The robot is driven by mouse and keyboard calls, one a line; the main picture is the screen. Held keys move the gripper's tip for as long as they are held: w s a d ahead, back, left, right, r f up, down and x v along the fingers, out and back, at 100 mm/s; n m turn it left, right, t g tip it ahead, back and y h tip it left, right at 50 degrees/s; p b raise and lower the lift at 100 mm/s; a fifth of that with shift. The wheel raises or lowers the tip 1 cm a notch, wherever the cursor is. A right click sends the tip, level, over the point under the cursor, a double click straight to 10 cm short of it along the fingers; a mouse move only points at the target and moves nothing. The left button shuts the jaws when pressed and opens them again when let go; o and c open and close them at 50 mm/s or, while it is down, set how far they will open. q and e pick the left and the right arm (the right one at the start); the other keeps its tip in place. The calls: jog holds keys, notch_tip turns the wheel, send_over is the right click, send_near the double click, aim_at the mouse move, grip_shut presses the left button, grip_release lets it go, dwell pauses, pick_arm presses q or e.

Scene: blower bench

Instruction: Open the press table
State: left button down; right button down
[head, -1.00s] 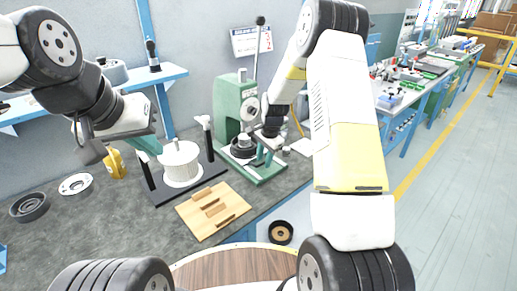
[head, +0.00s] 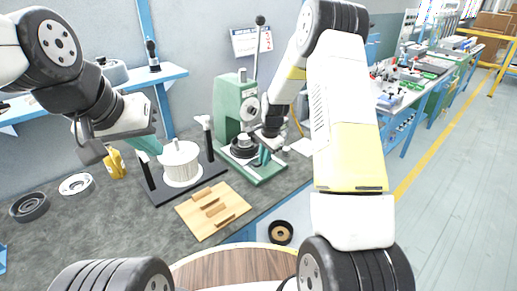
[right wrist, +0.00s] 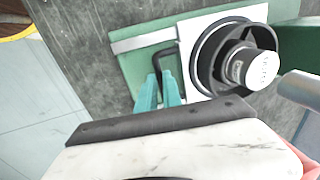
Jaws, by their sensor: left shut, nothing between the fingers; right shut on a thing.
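The green press (head: 228,107) stands on the bench against the wall, with its lever raised. In the right wrist view its white press table (right wrist: 190,72) lies over a green base (right wrist: 133,62). A round black part with a silver centre (right wrist: 262,70) sits on this table. A black bar handle (right wrist: 161,52) sticks out from the table's side. My right gripper (right wrist: 160,88) is shut on this handle; its teal fingers also show at the press front in the head view (head: 262,156). My left gripper (head: 152,146) is shut and empty beside a white ribbed cylinder.
The white cylinder (head: 181,170) stands on a black fixture with a hammer-like post (head: 204,130). A wooden block board (head: 230,226) lies in front.

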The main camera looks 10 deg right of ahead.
dwell(0.8)
jog(key=s+d, duration=0.2)
jog(key=s, duration=0.2)
jog(key=s+d, duration=0.3)
jog(key=s, duration=0.1)
jog(key=s+d, duration=0.3)
jog(key=s, duration=0.1)
jog(key=c, duration=1.5)
grip_release()
jog(key=shift+r, duration=0.1)
notch_tip(320, 180, up, 8)
jog(key=s, duration=0.1)
jog(key=shift+s+d+f, duration=0.2)
jog(key=shift+d+f, duration=0.05)
jog(key=shift+d, duration=0.15)
